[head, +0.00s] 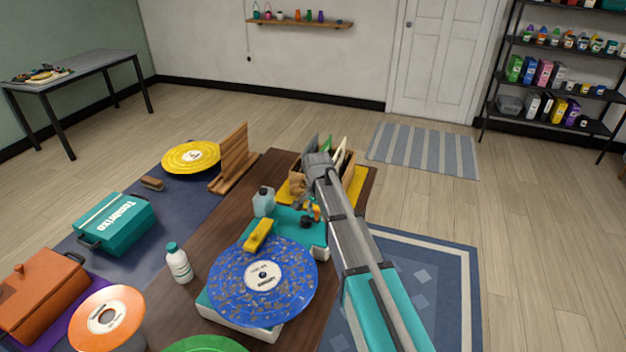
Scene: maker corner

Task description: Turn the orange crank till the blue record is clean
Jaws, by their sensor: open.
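The blue record (239,291) lies flat on a teal and white cleaning machine (287,224). Brown specks of dirt cover much of its surface around the white label. A yellow brush piece (258,235) reaches over its back edge. The small orange crank (316,209) is at the machine's back right, partly hidden by my gripper and arm. My gripper (309,218) points down right beside the crank. It is open; I cannot tell whether its fingers touch the crank.
A wooden rack (232,158), teal box (115,222), orange case (42,284), and yellow (178,158), orange (105,316) and green (205,345) records are nearby.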

